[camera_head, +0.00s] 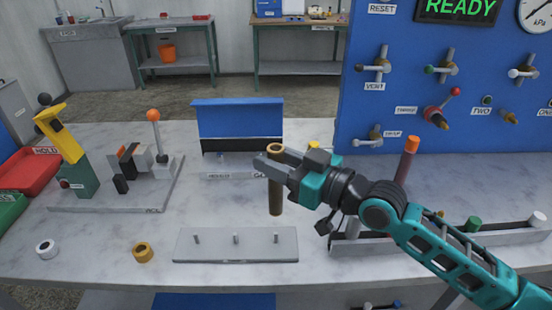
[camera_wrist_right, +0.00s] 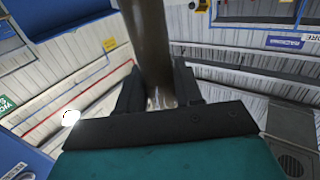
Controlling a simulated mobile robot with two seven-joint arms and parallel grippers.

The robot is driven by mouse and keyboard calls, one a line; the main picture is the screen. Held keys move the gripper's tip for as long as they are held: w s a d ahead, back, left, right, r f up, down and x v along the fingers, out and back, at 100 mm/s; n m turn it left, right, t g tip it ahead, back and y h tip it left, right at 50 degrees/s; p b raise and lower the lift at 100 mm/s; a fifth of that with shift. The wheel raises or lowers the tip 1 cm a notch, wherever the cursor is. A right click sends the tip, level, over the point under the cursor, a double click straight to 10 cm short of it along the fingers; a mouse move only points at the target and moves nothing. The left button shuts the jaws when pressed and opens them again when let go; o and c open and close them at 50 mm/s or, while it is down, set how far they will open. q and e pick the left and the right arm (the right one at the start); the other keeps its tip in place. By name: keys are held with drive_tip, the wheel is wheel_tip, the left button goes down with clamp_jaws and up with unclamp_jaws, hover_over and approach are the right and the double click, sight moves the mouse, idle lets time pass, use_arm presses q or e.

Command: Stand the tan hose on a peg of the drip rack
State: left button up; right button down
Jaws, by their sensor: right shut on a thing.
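The tan hose (camera_head: 276,197) is a short brownish tube held upright, its open end up. My right gripper (camera_head: 275,160) is shut on it near its top. In the head view its lower end shows just above or in front of the back edge of the drip rack (camera_head: 210,251), near the rack's right end; I cannot tell the exact height. The drip rack is a grey plate with short pegs, the right one (camera_head: 277,237) below the hose. In the right wrist view the hose (camera_wrist_right: 148,40) stands between the fingers. My left gripper is not in view.
A trough (camera_head: 390,241) with coloured-capped hoses lies to the right, under my right arm. A brass ring (camera_head: 143,251) and a white ring (camera_head: 46,249) lie left of the rack. A clamp fixture (camera_head: 120,195) stands at left. A blue panel (camera_head: 400,90) rises behind.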

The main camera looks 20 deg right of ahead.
sight(282, 206)
wheel_tip(282, 206, down, 6)
drive_tip(key=b, duration=0.4)
drive_tip(key=shift+r, duration=0.1)
idle(0.4)
drive_tip(key=shift+p, duration=0.3)
idle(1.6)
drive_tip(key=shift+f+b, duration=1.75)
drive_tip(key=shift+f, duration=0.55)
drive_tip(key=c, duration=0.7)
unclamp_jaws()
drive_tip(key=shift+o, duration=0.2)
